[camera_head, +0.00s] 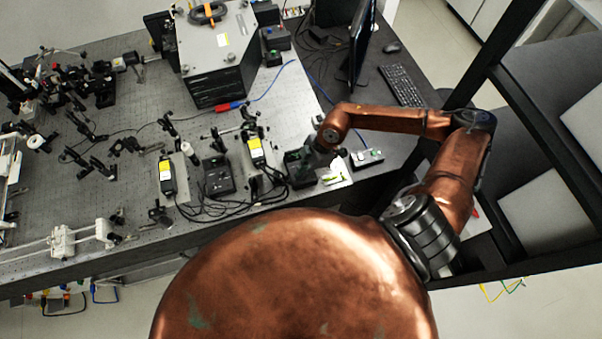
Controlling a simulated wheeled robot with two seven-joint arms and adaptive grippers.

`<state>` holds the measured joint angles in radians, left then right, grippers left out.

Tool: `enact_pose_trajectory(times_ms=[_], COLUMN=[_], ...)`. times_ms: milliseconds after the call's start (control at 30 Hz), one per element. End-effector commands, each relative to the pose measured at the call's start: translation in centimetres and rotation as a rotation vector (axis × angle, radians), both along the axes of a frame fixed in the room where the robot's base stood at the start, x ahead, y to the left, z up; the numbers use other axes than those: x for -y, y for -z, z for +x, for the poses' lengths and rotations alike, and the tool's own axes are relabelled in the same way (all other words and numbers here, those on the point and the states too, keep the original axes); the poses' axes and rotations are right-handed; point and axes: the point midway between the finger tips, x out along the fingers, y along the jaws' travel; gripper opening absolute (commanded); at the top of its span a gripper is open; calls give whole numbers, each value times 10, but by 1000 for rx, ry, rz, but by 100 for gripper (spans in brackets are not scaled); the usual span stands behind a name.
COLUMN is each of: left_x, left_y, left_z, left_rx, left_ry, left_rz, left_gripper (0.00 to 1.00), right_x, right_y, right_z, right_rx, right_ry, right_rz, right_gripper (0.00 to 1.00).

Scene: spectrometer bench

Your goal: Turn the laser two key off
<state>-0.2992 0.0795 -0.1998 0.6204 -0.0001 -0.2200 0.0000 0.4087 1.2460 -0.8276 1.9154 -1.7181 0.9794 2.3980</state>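My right arm reaches in from the right, and my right gripper (312,160) is low over a dark controller box (296,172) near the bench's front edge. The gripper is small and dark against the box, so I cannot tell whether its fingers are open, shut or touching anything. No key can be made out at this size. A light-topped box with green (334,176) lies just right of the gripper, and another light-topped box with buttons (367,158) is further right. Which box belongs to laser two cannot be read. My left gripper is not in view.
Two modules with yellow labels (167,177) and a black meter-like box (217,175) stand left of the gripper among loose black cables (215,210). A large black-sided instrument (213,60), a monitor (361,42) and a keyboard (401,85) are further back.

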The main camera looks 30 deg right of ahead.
Motion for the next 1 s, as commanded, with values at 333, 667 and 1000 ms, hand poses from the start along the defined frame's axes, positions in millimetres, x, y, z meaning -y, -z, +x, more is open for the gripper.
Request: enact_pose_trajectory(times_ms=[333,667,1000], left_x=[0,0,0], left_y=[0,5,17], left_z=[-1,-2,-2], left_rx=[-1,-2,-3], left_ry=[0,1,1], left_rz=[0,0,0], left_gripper=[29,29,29], right_x=[0,0,0], right_y=[0,1,1], right_z=[0,2,5], right_rx=[1,1,2], right_ry=[-2,-99,-383], right_rz=[0,0,0], right_gripper=[0,0,0])
